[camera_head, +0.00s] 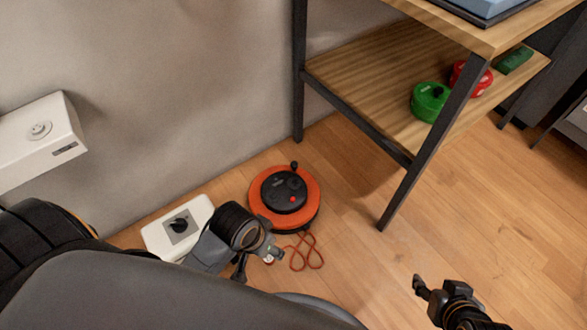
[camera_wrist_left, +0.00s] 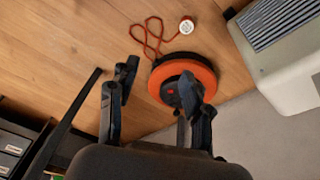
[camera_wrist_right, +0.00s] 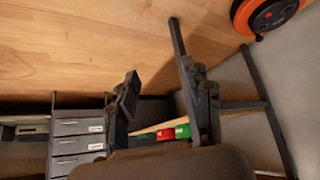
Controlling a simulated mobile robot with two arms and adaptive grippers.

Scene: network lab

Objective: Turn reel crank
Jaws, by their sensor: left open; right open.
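The orange cable reel (camera_head: 257,205) with a black hub (camera_head: 283,192) lies flat on the wooden floor. A small black crank knob (camera_head: 294,166) stands at its far edge. A red cord (camera_head: 313,258) trails in front. My left gripper (camera_head: 257,262) is open and empty, above the floor at the reel's near left.
A white box with a black knob (camera_head: 160,240) stands left of the reel. A shelf leg (camera_head: 400,190) rises to its right. Green (camera_head: 429,101) and red (camera_head: 472,78) reels sit on the lower shelf. A white box (camera_head: 70,130) is on the wall.

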